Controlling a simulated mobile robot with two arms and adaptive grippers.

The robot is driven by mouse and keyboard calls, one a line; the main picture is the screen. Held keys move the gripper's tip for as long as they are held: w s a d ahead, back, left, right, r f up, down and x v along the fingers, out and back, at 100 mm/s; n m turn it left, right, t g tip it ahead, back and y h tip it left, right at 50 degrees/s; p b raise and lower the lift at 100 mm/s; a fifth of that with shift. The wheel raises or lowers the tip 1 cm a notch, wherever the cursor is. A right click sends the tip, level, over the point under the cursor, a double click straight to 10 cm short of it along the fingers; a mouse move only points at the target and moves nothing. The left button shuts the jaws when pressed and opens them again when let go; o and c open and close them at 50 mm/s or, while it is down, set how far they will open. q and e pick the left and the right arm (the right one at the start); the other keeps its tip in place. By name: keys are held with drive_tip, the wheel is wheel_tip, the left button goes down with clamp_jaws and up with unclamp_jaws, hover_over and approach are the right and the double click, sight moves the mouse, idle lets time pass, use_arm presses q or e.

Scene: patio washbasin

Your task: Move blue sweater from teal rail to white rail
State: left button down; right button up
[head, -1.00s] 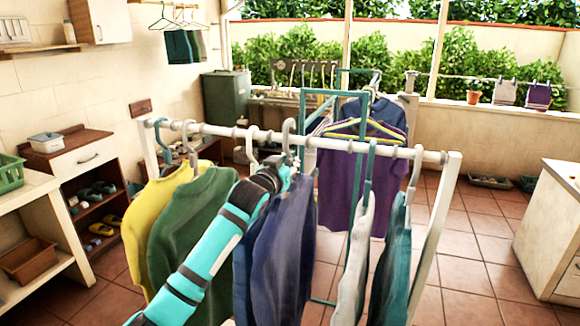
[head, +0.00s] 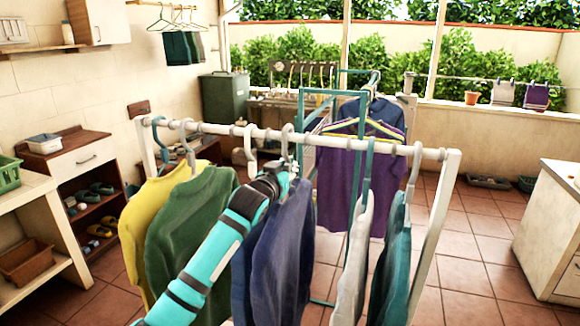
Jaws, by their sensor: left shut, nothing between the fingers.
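The white rail (head: 330,141) crosses the foreground. Two blue sweaters hang from its middle, one at the right (head: 283,245) and one at the left (head: 240,268), partly behind my teal arm. My left gripper (head: 281,173) is at the top of these sweaters, just under the rail by the hanger hooks. Its fingers are small and partly hidden; it is shut with nothing in it. The teal rail (head: 333,92) stands behind. A purple sweater (head: 350,185) hangs at its near end, with a dark blue garment (head: 378,110) behind it. My right gripper is out of view.
On the white rail, yellow (head: 138,225) and green (head: 185,225) sweaters hang left; white (head: 353,255) and teal (head: 391,265) ones hang right. A shoe shelf (head: 92,205) stands left and a white cabinet (head: 545,235) right. Tiled floor is free at right.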

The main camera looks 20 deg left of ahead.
use_arm(q)
drive_tip(key=shift+f, duration=0.2)
drive_tip(key=c, duration=1.4)
unclamp_jaws()
drive_tip(key=shift+f, duration=0.2)
drive_tip(key=shift+s, duration=0.45)
drive_tip(key=s+p, duration=0.2)
drive_tip(key=s, duration=0.3)
drive_tip(key=s+p, duration=0.2)
drive_tip(key=s, duration=0.3)
drive_tip(key=shift+a+r, duration=0.15)
drive_tip(key=shift+a, duration=0.05)
drive_tip(key=shift+s, duration=0.65)
